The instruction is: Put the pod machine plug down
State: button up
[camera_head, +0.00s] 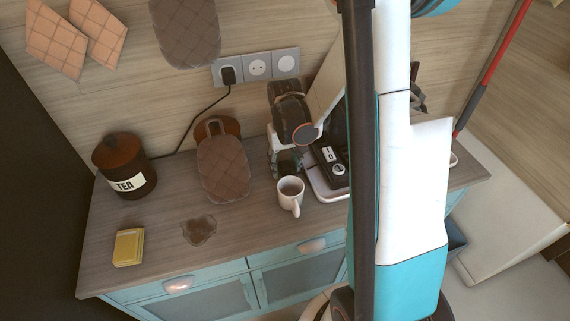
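A black plug (228,75) sits in the left socket of the wall strip. Its black cord runs down the wall and left towards the tea canister. I cannot tell whether this is the pod machine's plug. The pod machine (328,187), with a white base and a black panel, stands on the counter, partly hidden behind my arm. A dark, jointed shape just left of it appears to be my gripper (286,164), low over the counter behind the mug. Its fingers are too small and dark to show whether they are open or hold anything.
A white mug (290,196) stands at the front of the machine. A brown tea canister (122,167), a yellow box (129,248), a brown spill (198,230) and a quilted brown mitt (223,170) are on the wooden counter (160,215). The front left middle is mostly clear.

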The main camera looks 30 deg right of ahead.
aim_at(285, 164)
jog(key=shift+r+p, duration=0.55)
jog(key=shift+p, duration=0.05)
notch_tip(285, 164, up, 12)
jog(key=p, duration=0.3)
jog(key=shift+p, duration=0.3)
